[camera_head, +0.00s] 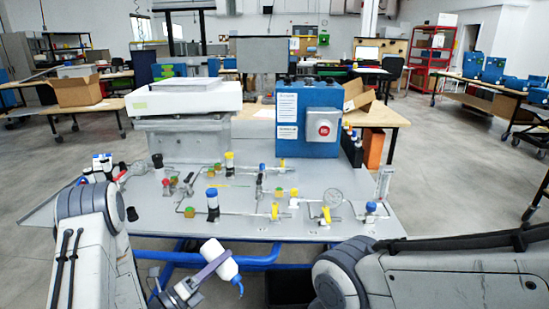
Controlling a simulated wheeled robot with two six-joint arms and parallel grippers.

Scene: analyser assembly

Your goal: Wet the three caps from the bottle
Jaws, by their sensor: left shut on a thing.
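My left gripper (205,272) is low in front of the table and shut on a white bottle (221,262). The bottle is tilted, with its blue nozzle (238,284) pointing down at the lower right. On the grey panel (300,232) stand fittings with coloured caps: a blue cap (211,192) on a dark body, a yellow cap (229,155) behind it, and a small blue cap (371,206) at the right. I cannot tell which three the task means. The bottle is apart from all of them. My right arm shows at lower right; its gripper is out of view.
Pipes, valves and a round gauge (333,197) crowd the panel. A blue box with a red button (308,120) and a white analyser (184,97) stand behind. Small bottles (103,164) stand at the left edge. A blue frame tube (250,258) runs below the panel.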

